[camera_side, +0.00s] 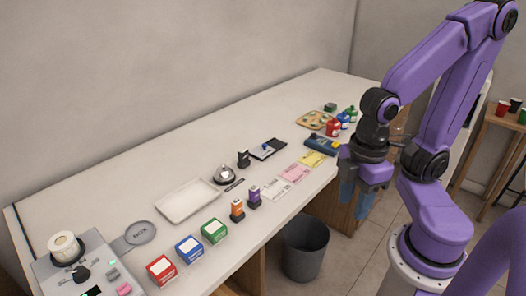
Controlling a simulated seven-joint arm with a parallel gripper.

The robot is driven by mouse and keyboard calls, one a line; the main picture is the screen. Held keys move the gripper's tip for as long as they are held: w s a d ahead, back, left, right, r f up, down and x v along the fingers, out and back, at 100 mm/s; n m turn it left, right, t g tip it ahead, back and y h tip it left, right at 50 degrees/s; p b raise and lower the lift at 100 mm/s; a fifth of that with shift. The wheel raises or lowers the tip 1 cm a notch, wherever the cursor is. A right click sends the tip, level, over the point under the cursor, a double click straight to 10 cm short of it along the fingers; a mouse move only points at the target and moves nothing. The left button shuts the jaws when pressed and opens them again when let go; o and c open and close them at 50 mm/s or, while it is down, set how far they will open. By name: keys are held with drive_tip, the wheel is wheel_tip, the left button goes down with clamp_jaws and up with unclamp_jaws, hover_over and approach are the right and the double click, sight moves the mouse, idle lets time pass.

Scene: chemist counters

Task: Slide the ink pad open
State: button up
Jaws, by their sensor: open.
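I cannot tell for certain which thing is the ink pad. A flat dark blue case (322,145) with a yellowish part at its right end lies near the counter's front edge, toward the far end. A flat black item (268,149) with a pale part and a small blue object on it lies further left. My gripper (356,208) is open and empty, with its blue fingers pointing down. It appears in front of the counter's front edge, right of and nearer than the dark blue case, apart from everything.
Yellow (312,159), pink (294,172) and white slips lie along the front edge. Red (333,129), blue and green bottles stand behind the case, by a tan palette (314,119). A bell (225,174), tray (187,201) and coloured boxes stand left. A bin (305,250) stands below.

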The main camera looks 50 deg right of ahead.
idle(0.3)
drive_tip(key=shift+o, duration=0.5)
drive_tip(key=w+a+r+m+t, duration=0.15)
drive_tip(key=w+m, duration=0.25)
drive_tip(key=w, duration=0.7)
drive_tip(key=m+t+h, duration=0.2)
drive_tip(key=m, duration=1.1)
hover_over(265, 144)
drive_tip(key=s+a, duration=0.3)
drive_tip(key=s, duration=0.4)
drive_tip(key=f, duration=0.2)
drive_tip(key=shift+t, duration=0.25)
drive_tip(key=x, duration=1.6)
drive_tip(key=shift+w+d, duration=0.15)
drive_tip(key=shift+w, duration=0.05)
